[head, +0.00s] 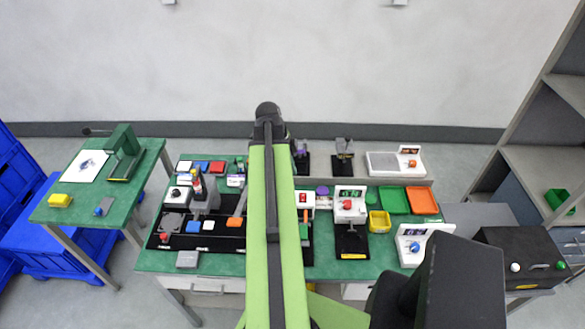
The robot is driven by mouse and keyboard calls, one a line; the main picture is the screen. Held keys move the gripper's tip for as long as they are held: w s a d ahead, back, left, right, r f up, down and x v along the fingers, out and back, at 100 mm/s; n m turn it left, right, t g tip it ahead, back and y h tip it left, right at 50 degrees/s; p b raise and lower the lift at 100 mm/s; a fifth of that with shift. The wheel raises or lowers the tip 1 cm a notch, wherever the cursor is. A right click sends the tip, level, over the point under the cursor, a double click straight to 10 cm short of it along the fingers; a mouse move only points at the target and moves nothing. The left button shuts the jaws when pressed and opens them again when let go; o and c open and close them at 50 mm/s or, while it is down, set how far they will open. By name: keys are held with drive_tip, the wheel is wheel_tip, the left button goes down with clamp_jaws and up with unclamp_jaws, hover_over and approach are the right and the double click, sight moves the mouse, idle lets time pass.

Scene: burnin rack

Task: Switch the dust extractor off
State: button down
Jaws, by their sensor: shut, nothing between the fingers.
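I cannot tell for sure which device is the dust extractor. A white box with a red switch (304,199) stands on the green bench, partly hidden by my arm. My arm reaches up the middle of the picture, over the bench. Its gripper fingers do not show.
The green bench (205,262) holds several small devices, a yellow bin (379,221), a green tray (394,200) and an orange tray (422,200). A smaller green table (80,214) stands left, beside blue crates (75,255). Grey shelves (545,160) stand right.

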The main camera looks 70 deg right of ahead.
sight(303, 195)
drive_tip(key=shift+d+r, duration=0.25)
drive_tip(key=shift+d, duration=0.1)
drive_tip(key=shift+s+f, duration=0.1)
drive_tip(key=b+x, duration=1.2)
drive_tip(key=x, duration=0.1)
drive_tip(key=shift+w+f+b, duration=0.2)
drive_tip(key=shift+w+b, duration=0.1)
drive_tip(key=shift+w, duration=0.05)
drive_tip(key=shift+w+f, duration=0.1)
drive_tip(key=shift+f, duration=0.15)
